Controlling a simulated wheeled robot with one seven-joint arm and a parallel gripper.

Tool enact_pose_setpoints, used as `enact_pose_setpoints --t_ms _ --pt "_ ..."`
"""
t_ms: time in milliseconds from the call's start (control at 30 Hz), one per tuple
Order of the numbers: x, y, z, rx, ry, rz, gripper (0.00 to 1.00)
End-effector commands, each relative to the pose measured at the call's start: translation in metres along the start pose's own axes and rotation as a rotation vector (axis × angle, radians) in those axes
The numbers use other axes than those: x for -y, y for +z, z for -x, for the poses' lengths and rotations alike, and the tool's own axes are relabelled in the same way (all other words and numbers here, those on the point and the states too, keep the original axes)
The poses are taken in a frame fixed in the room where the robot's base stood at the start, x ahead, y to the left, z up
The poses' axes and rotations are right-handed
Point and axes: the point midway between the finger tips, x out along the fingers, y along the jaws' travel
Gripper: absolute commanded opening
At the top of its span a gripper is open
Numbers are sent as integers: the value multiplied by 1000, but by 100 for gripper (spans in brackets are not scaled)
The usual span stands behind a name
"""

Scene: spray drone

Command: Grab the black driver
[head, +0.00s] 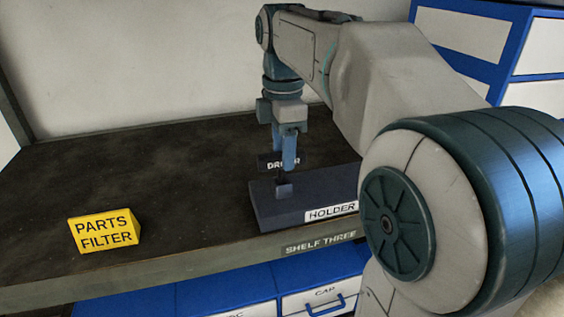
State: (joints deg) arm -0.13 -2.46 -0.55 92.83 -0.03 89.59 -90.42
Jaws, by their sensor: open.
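The black driver (268,162) shows as a dark piece with a white label above the back of the dark holder (268,212). Only "DR" and "ER" can be read, as a blue finger covers the middle letters. My gripper (284,163) points down, open, with its fingers at the driver and just above the holder. I cannot tell whether the fingers touch the driver or stand in front of it. A small dark block (284,190) rises from the holder below the fingers. My arm hides the holder's right end.
The dark shelf, labelled SHELF THREE (318,243), has free room to the left and behind. A yellow PARTS FILTER block (104,231) sits near its front left. Blue bins (224,296) stand below. Blue and white drawers (473,40) are at the back right.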

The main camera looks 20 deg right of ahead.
Motion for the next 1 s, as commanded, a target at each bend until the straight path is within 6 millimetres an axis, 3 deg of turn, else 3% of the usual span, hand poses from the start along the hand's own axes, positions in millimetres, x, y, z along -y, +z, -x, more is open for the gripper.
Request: enact_pose_setpoints --t_ms 233,533,567,733,1000 --pt "1 -3 -32 0 -2 0 49" --pt "1 -3 -38 0 0 0 49" --pt "1 -3 -38 0 0 0 46" --pt "1 -3 -37 0 -1 0 0" --pt "0 -3 -37 0 0 0 0"
